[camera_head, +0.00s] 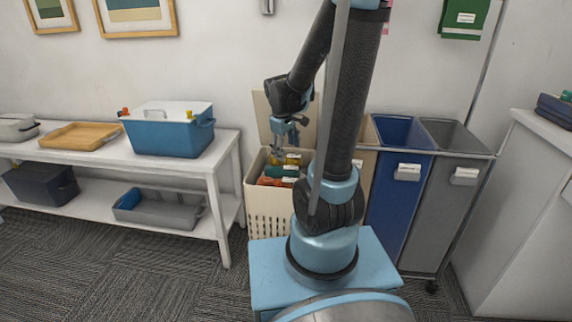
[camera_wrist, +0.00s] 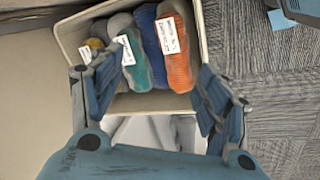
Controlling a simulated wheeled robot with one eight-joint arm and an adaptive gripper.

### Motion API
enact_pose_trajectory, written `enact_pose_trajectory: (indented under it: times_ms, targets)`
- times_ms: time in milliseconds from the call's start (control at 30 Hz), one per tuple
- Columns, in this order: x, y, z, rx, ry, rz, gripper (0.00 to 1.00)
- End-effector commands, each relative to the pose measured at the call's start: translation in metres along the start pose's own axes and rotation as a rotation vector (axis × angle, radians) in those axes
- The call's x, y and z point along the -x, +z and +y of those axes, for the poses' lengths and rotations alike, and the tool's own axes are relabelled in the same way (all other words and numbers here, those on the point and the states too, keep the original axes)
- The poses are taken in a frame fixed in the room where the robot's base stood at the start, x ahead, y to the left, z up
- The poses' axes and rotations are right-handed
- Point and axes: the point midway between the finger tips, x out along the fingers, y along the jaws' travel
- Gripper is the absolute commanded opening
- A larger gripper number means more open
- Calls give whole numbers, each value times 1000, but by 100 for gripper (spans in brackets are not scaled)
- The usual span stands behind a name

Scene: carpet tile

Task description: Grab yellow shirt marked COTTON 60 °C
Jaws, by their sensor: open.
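A cream hamper (camera_head: 268,212) with a raised lid holds several rolled garments. A yellow garment (camera_head: 293,158) shows near its back; in the wrist view a yellow roll (camera_wrist: 96,46) lies at the left end, partly hidden by a tag and my left finger. Beside it are grey, teal (camera_wrist: 134,65), blue (camera_wrist: 152,40) and orange (camera_wrist: 175,50) rolls. White tags lie on some; their print is too small to read. My gripper (camera_head: 281,143) is open and empty above the hamper, pointing down. In the wrist view its fingers (camera_wrist: 158,72) spread over the hamper's near rim.
A blue bin (camera_head: 398,190) and a grey bin (camera_head: 447,205) stand right of the hamper. A white shelf table (camera_head: 200,165) at left carries a blue cooler box (camera_head: 168,138) and a wooden tray (camera_head: 79,137). The hamper's lid (camera_head: 262,110) stands up behind my gripper.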

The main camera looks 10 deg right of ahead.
Motion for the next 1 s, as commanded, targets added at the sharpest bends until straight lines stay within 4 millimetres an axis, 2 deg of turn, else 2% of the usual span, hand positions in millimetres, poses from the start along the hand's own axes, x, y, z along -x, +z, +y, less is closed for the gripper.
enact_pose_trajectory:
  times_ms: [33, 300, 600, 800, 1000]
  targets:
    - [-7, -11, 4, 32, 6, -3, 69]
    - [-47, -58, 14, 206, 34, -20, 69]
    - [-102, -106, 16, 398, 64, -42, 69]
    - [-128, -124, 14, 481, 77, -53, 69]
    - [-138, -129, 13, 510, 81, -58, 69]
